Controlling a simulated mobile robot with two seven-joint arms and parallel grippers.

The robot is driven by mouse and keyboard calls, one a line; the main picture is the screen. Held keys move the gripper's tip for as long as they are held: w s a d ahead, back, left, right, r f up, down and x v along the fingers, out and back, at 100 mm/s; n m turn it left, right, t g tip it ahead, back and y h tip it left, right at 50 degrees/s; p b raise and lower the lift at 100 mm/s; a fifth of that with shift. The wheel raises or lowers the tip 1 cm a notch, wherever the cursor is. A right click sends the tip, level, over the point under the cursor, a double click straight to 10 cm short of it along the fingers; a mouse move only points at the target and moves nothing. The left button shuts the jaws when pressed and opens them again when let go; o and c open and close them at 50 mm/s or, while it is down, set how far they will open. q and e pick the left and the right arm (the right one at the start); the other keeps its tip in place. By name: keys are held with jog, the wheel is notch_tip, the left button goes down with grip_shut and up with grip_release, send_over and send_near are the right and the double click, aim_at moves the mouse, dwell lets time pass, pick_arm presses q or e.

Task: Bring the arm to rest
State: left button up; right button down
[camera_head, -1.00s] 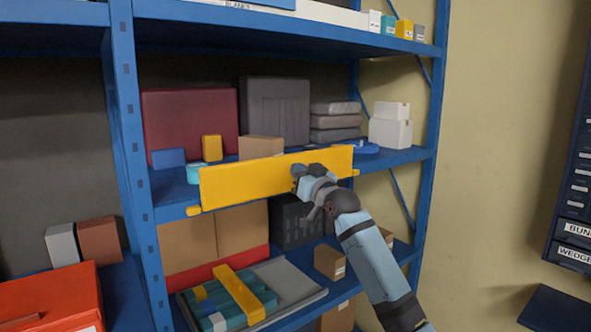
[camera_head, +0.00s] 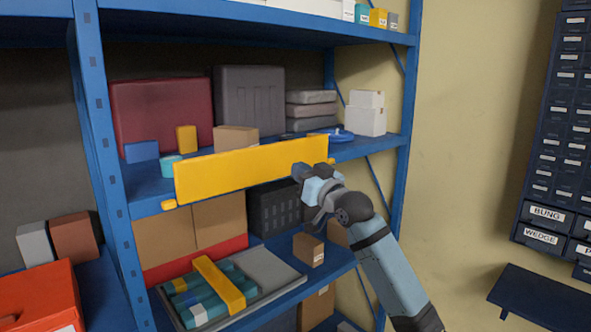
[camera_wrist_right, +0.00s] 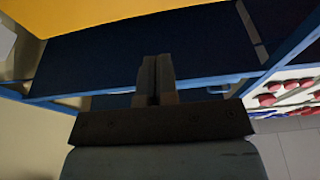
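My right gripper (camera_head: 300,172) is in front of the right part of a long yellow panel (camera_head: 235,168) in the head view. The panel runs along the front edge of the middle blue shelf. In the right wrist view the two fingers (camera_wrist_right: 156,72) are together, with nothing visible between them. The yellow panel (camera_wrist_right: 90,15) fills the top left there, apart from the fingertips. My right arm reaches in from the lower right. My left gripper is not in view.
The blue rack's right post (camera_head: 404,150) stands close to my right arm. The middle shelf holds a red case (camera_head: 160,110), a grey case (camera_head: 248,95) and white boxes (camera_head: 366,115). Small brown boxes (camera_head: 308,250) sit below. A dark drawer cabinet (camera_head: 555,150) hangs at right, beyond bare wall.

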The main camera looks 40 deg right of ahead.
dwell(0.4)
jog(key=s+a+f+g, duration=0.2)
jog(key=a+f, duration=0.1)
jog(key=f, duration=0.7)
jog(key=s+a+f+n+g, duration=0.15)
jog(key=a+f, duration=0.25)
jog(key=f, duration=0.7)
jog(key=s+a+f+m+g, duration=0.1)
jog(key=s+a+f+g, duration=0.15)
jog(key=f, duration=0.75)
jog(key=s+a+f+g, duration=0.1)
jog(key=s+a+f, duration=0.3)
jog(key=s+f, duration=0.3)
jog(key=s+a+f+n+g, duration=0.1)
jog(key=s+a+f, duration=0.4)
jog(key=s+f, duration=0.3)
jog(key=s+a+f+g+y, duration=0.1)
jog(key=s+a+f, duration=0.4)
jog(key=s, duration=0.6)
notch_tip(320, 180, down, 2)
jog(key=shift+a+f+n+g, duration=0.15)
jog(key=shift+f+n+g, duration=0.1)
jog(key=shift+n+g, duration=0.15)
